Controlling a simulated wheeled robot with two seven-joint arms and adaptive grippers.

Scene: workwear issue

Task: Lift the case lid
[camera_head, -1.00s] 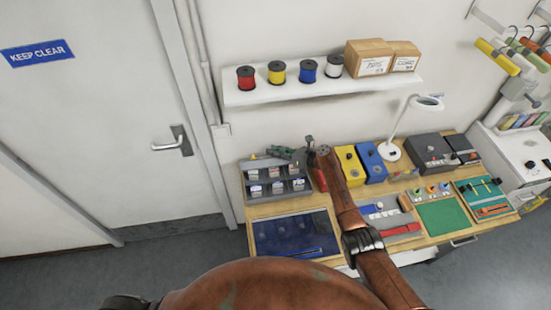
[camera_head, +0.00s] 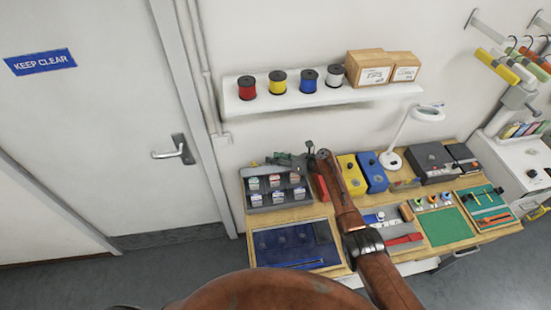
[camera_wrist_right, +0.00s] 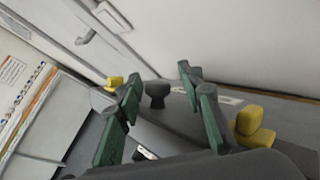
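A grey case (camera_head: 247,199) with compartments of small labelled boxes stands at the table's back left in the head view. My right gripper (camera_head: 287,159), with green finger pads, is at its back edge. In the right wrist view the right gripper (camera_wrist_right: 158,86) is open. A dark knob (camera_wrist_right: 157,90) on a dark grey surface shows between its fingers, with a gap visible on both sides. Whether that surface is the case lid, I cannot tell. Yellow pieces (camera_wrist_right: 250,122) show outside the fingers. My left gripper is not in view.
A blue tray (camera_head: 290,240) lies in front of the case. Yellow (camera_head: 351,176) and blue (camera_head: 370,172) boxes stand right of my right arm. A shelf (camera_head: 300,100) with spools and cartons hangs above. The door (camera_head: 120,120) is at left.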

